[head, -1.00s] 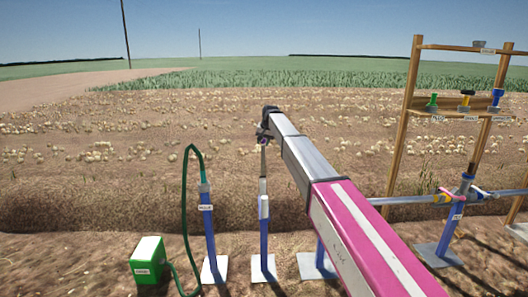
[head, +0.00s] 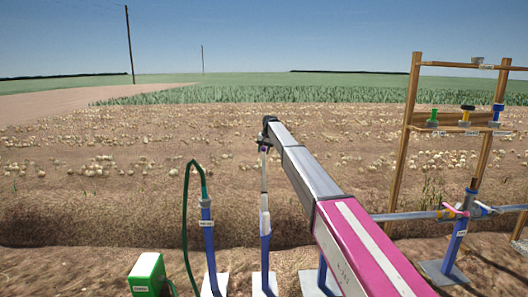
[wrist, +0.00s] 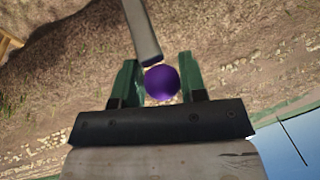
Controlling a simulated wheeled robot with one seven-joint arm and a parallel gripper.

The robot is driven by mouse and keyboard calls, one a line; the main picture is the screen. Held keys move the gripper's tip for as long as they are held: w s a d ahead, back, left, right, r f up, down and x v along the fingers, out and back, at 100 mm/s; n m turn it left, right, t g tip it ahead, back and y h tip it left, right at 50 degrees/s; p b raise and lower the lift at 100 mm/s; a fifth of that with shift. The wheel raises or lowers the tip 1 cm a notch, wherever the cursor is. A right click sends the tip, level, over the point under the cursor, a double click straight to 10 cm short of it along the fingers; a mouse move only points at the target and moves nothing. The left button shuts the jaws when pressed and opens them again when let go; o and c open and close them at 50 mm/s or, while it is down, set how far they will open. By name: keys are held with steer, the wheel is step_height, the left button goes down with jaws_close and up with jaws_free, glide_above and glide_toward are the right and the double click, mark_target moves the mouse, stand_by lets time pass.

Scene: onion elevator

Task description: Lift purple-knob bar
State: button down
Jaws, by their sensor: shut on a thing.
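A purple knob (wrist: 162,82) sits between the two green fingers of my gripper (wrist: 158,88) in the wrist view. My gripper is shut on this knob. The grey bar (wrist: 143,35) runs away from the knob at the top of the wrist view. In the head view my gripper (head: 264,144) holds the top of the pale, upright bar (head: 264,180). The bar stands above a blue post (head: 265,252) with a whitish upper section (head: 265,222). My arm covers part of the area to the right.
A blue post with a green hose (head: 186,215) stands left, beside a green box (head: 147,275). Another blue post (head: 322,272) is partly behind my arm. A wooden rack (head: 403,140) and a horizontal pipe (head: 405,216) stand right. Open field lies beyond.

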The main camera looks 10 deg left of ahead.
steer(key=shift+w+a+f, duration=0.1)
steer(key=shift+w+a, duration=0.25)
steer(key=c, duration=0.8)
jaws_free()
steer(key=shift+o, duration=0.2)
steer(key=shift+d, duration=0.1)
steer(key=shift+s+d+r, duration=0.1)
steer(key=shift+d+r, duration=0.05)
steer(key=shift+r, duration=0.2)
steer(key=v, duration=1)
steer(key=shift+f, duration=0.1)
